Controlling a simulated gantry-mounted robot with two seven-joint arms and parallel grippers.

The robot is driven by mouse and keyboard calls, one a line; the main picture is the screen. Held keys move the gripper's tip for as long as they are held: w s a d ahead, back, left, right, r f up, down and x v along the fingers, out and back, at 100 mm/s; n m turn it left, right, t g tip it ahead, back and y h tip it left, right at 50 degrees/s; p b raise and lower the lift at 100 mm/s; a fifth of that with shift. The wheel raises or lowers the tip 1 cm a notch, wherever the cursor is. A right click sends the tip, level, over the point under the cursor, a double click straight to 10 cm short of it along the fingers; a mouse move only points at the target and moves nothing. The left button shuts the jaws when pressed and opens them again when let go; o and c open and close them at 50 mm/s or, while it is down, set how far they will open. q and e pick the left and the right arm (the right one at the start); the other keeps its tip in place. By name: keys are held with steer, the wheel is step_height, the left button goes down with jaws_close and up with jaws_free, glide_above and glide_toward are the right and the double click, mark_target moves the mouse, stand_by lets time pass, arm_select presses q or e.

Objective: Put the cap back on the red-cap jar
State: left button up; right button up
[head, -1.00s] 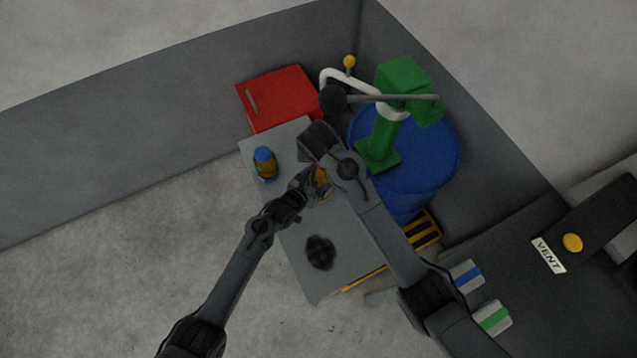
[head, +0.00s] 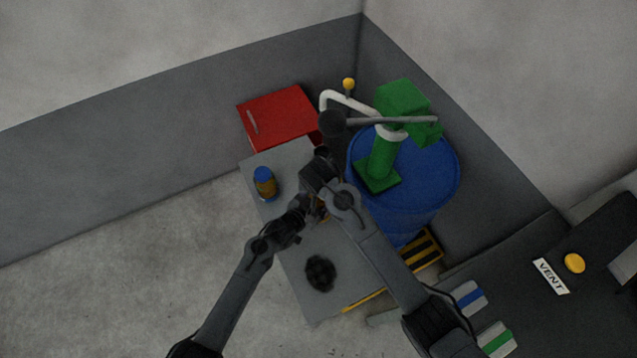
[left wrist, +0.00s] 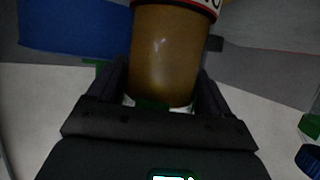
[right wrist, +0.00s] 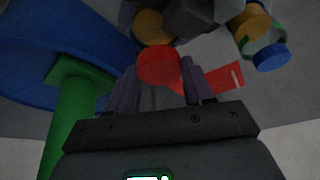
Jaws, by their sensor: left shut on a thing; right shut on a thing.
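My left gripper (head: 304,207) is shut on the amber jar (left wrist: 170,55), which stands between its fingers in the left wrist view. A red-and-white label edge shows at the top of that frame. My right gripper (right wrist: 160,85) is shut on the red cap (right wrist: 158,66), held between its fingertips. In the right wrist view an amber round surface (right wrist: 152,27) beside the dark left gripper lies just beyond the cap, apparently the jar. In the head view the two grippers meet above the grey table (head: 292,262) and hide most of the jar and the cap. I cannot tell whether they touch.
A blue-capped amber jar (head: 264,184) stands on the table's far left part. A dark round object (head: 320,273) is on the near part. A red box (head: 277,117) is behind.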

mark_target(318, 201)
steer(key=shift+f, duration=0.1)
steer(key=shift+f, duration=0.8)
steer(key=shift+f, duration=0.5)
stand_by(0.4)
arm_select(q)
jaws_close()
arm_select(e)
steer(key=shift+f, duration=0.1)
steer(key=m, duration=0.1)
steer(key=m+h, duration=0.1)
steer(key=shift+a+m, duration=0.2)
steer(key=shift+m, duration=0.1)
steer(key=m+h, duration=0.1)
steer(key=m, duration=0.1)
steer(key=m+g, duration=0.1)
steer(key=m, duration=0.2)
steer(key=shift+w+a+h, duration=0.15)
steer(key=shift+h, duration=0.25)
steer(key=m+g+h, duration=0.1)
steer(key=m, duration=0.3)
steer(key=shift+w, duration=0.2)
steer(key=shift+s+m+g, duration=0.1)
steer(key=shift+m+g, duration=0.4)
steer(key=shift+m, duration=0.5)
